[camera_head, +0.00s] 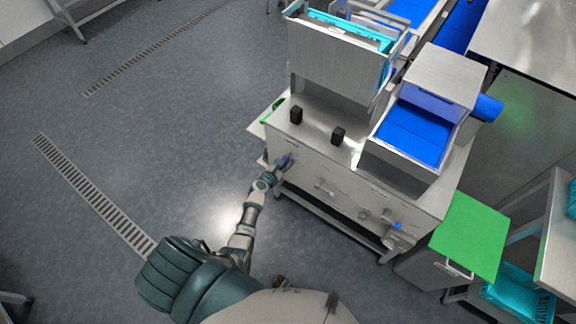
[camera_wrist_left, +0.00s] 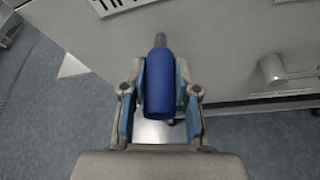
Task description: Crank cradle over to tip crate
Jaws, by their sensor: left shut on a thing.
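A blue crank handle (camera_wrist_left: 160,85) sticks out from the front panel of the steel machine. My left gripper (camera_wrist_left: 160,95) has its fingers on both sides of the handle and is shut on it. In the head view my left gripper (camera_head: 277,169) is at the left part of the machine's front. The steel cradle (camera_head: 335,58) stands on the machine's top left and holds a turquoise crate (camera_head: 352,36), of which only the upper part shows. The cradle looks about upright. My right gripper is not in view.
A steel hopper with a blue bed (camera_head: 414,133) stands right of the cradle. Two black blocks (camera_head: 337,136) sit on the machine's top. A green-lidded bin (camera_head: 470,236) stands at the right.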

